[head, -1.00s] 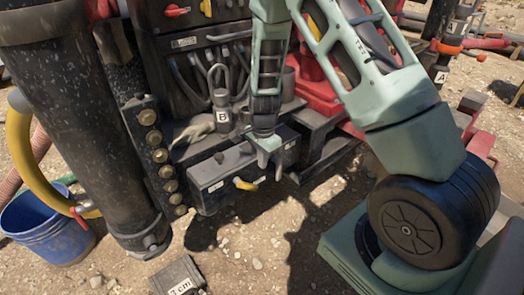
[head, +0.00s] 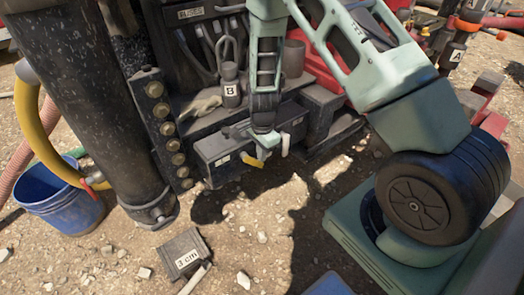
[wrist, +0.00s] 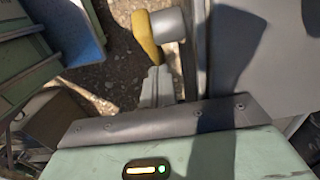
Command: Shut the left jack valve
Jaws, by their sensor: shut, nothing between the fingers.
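A yellow valve handle (head: 250,160) sits on the front of a low dark grey box (head: 215,160). A pale handle (head: 285,145) hangs further right on the same box. My gripper (head: 262,153) is in front of the box at the right end of the yellow handle, its fingers shut and empty. In the wrist view the yellow handle (wrist: 147,40) joins a grey round stub (wrist: 168,25), just beyond the fingertips (wrist: 158,82). I cannot tell whether the fingers touch the handle.
A large black cylinder (head: 90,100) stands at left beside a blue bucket (head: 62,200). A block labelled "cm" (head: 185,256) lies on the gravel in front. A bottle marked B (head: 230,88) and a glove (head: 200,107) are on the ledge above the box.

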